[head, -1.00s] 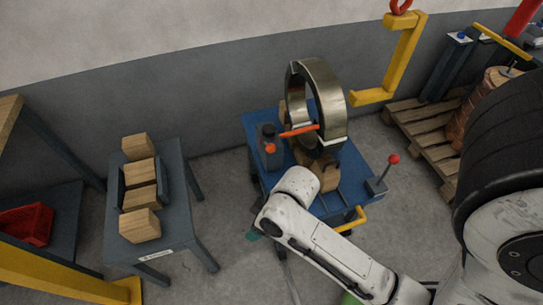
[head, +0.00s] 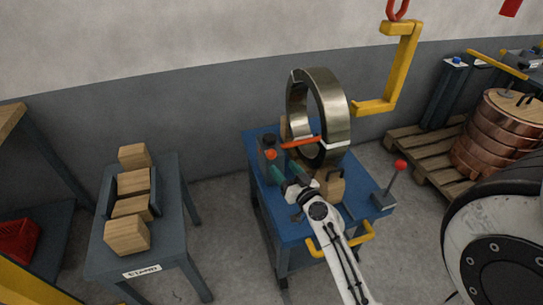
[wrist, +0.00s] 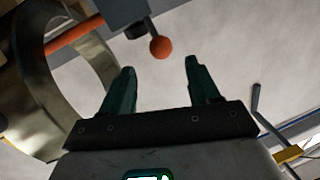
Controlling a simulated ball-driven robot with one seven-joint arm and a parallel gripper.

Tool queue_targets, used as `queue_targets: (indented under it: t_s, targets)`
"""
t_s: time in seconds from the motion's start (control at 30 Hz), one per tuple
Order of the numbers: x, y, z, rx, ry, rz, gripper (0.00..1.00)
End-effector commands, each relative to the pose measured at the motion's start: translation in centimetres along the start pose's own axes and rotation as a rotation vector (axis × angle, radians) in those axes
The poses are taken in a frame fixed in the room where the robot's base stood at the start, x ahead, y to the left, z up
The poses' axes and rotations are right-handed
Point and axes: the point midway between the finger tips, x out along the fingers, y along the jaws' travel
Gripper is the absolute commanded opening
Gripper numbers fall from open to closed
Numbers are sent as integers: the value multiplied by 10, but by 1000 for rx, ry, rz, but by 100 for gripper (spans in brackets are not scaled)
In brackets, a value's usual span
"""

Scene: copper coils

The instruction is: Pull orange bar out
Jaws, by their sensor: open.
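The orange bar (head: 303,142) runs across the lower part of an upright steel ring (head: 334,100) on the blue cart (head: 262,190). Its left end reaches toward a grey block (head: 266,143) with an orange ball knob (head: 270,154). In the wrist view the bar (wrist: 75,37) is at upper left, and the ball (wrist: 160,47) sits just beyond the fingertips. My gripper (head: 289,172) is open with teal fingers, below and in front of the block. In the wrist view my gripper (wrist: 160,70) has nothing between its fingers.
A wooden block (head: 330,187) stands under the ring. A red-topped lever (head: 400,165) and yellow handle (head: 340,243) are on the cart's right and front. A yellow hook (head: 402,65) hangs behind. A table with wooden blocks (head: 127,235) stands left, copper coils (head: 495,135) right.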

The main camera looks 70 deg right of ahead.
Motion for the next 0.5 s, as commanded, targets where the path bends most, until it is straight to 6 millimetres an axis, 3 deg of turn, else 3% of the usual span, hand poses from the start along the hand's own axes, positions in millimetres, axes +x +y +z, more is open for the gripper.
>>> queue_targets:
  t_s: [0.3,0.5]
  targets:
    - [58,-1,-2,-1,0,-2,61]
    - [80,-1,-1,-1,-1,-3,61]
